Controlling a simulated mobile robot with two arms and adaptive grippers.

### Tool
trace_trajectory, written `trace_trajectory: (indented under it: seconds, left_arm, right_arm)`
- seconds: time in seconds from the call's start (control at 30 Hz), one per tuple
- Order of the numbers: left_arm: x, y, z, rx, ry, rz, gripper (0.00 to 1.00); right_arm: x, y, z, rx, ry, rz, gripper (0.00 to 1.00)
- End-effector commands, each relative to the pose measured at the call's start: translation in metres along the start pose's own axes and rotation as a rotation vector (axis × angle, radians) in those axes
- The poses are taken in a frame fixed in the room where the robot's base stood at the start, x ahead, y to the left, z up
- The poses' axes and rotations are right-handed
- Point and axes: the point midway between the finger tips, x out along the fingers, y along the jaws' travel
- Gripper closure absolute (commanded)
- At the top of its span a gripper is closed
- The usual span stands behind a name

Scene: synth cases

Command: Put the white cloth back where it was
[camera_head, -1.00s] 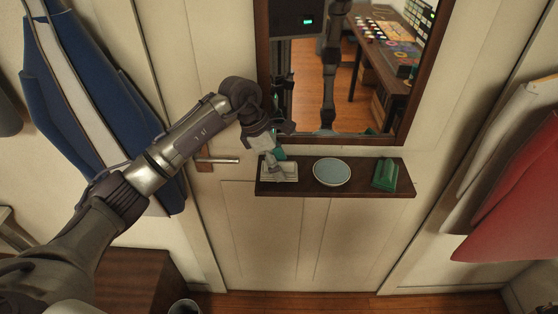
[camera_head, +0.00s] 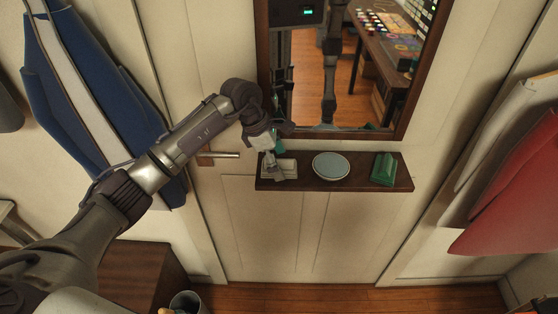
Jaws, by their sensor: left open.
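The white cloth (camera_head: 286,168) lies folded at the left end of the dark wooden shelf (camera_head: 352,185) below the mirror. My left gripper (camera_head: 271,166) is over the cloth's left part, pointing down, with its fingertips at or just above it. It is open; whether it touches the cloth I cannot tell. The gripper hides part of the cloth. My right gripper does not show.
A pale blue round dish (camera_head: 331,166) stands mid-shelf and a green folded cloth (camera_head: 384,168) lies at its right end. The mirror (camera_head: 350,70) hangs just above. A door handle (camera_head: 222,155) is left of the shelf. Garments hang at both sides.

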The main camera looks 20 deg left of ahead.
Motion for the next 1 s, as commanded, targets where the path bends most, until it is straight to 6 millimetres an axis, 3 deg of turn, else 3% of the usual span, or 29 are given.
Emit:
trace_trajectory:
  seconds: [0.1, 0.17, 0.7, 1.0]
  left_arm:
    - [-0.005, 0.000, 0.002, 0.000, -0.001, 0.000, 0.11]
    - [-0.009, 0.001, 0.000, 0.001, 0.000, 0.003, 0.11]
    - [-0.110, 0.001, 0.000, 0.000, -0.001, 0.003, 0.11]
    - [-0.123, 0.000, 0.001, -0.001, 0.000, 0.000, 0.11]
  right_arm:
    - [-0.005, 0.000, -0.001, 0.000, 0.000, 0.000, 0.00]
    - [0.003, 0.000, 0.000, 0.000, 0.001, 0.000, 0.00]
    - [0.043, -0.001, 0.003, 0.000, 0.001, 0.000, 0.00]
    - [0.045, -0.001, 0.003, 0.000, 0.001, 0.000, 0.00]
